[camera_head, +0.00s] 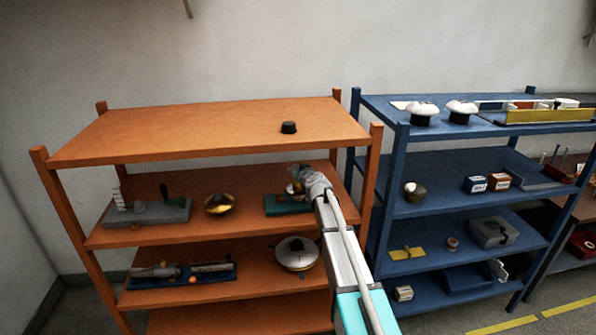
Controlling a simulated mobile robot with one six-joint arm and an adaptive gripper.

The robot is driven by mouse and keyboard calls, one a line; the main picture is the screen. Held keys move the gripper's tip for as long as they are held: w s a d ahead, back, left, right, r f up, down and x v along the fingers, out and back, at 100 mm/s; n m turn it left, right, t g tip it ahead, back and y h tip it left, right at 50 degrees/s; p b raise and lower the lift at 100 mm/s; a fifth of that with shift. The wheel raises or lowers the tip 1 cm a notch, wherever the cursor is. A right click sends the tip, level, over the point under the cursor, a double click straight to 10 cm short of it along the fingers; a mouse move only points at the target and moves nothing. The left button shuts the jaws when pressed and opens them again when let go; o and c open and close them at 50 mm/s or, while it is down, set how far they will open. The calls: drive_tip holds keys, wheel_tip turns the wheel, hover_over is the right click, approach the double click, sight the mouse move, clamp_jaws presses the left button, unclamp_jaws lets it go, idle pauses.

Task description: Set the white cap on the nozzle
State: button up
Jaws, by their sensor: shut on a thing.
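My gripper (300,182) is at the right end of the orange shelf's second board. It is shut on a small pale thing at its tip, which looks like the white cap (292,188). The cap is small and partly hidden by the gripper. Just below is a dark green base (282,206) lying on the board. The nozzle cannot be made out clearly; it may be on this base, behind the gripper. I cannot tell whether the cap touches anything below it.
The orange rack (205,128) has a black knob on top. A gold bowl (220,204) and a grey fixture (148,213) stand left of my gripper. A blue rack (440,160) stands close on the right.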

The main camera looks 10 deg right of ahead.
drive_tip(key=shift+d+f+b, duration=0.1)
drive_tip(key=shift+f+b, duration=1.25)
drive_tip(key=shift+b, duration=0.1)
drive_tip(key=shift+f+b, duration=0.3)
drive_tip(key=o, duration=1.3)
drive_tip(key=shift+r, duration=0.2)
